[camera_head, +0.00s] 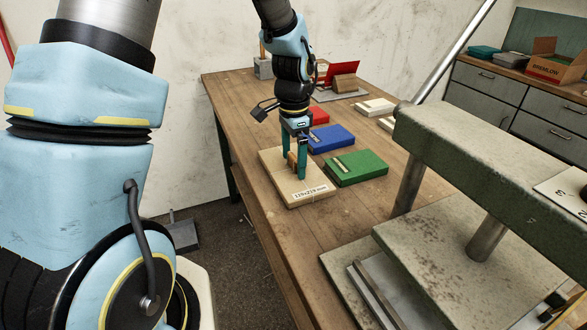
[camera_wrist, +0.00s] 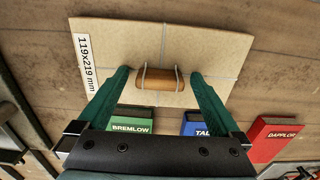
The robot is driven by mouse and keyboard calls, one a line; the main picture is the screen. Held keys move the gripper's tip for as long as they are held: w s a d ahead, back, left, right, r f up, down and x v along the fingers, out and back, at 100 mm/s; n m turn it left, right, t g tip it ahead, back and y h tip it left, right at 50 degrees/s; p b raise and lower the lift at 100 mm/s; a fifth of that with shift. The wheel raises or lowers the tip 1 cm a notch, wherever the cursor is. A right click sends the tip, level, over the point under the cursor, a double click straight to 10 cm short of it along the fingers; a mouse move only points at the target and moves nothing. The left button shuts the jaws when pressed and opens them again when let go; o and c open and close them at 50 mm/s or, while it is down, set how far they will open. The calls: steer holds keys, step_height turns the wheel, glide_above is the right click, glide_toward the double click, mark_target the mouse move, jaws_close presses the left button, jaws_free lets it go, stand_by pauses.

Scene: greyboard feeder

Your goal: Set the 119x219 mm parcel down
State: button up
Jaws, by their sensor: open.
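The 119x219 mm parcel (camera_head: 277,185) is a flat tan board pack with a white size label and a small brown wooden handle (camera_head: 292,158) tied on with string. It lies on the wooden table (camera_head: 250,110) near its left edge, beside the green box. In the wrist view the parcel (camera_wrist: 200,45) shows with its handle (camera_wrist: 159,78) between the fingertips. My gripper (camera_head: 301,165) is above the parcel with its green fingers apart, one on each side of the handle. In the wrist view my gripper (camera_wrist: 160,82) shows a clear gap on both sides of the handle.
A green box (camera_head: 357,168), a blue box (camera_head: 330,139) and a red box (camera_head: 319,115) lie in a row right of the parcel. A large green-grey press (camera_head: 480,170) stands at the front right. Pale blocks (camera_head: 375,106) and a red stand (camera_head: 342,72) are farther back.

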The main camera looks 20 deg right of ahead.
steer(key=shift+c, duration=0.2)
jaws_close()
stand_by(0.6)
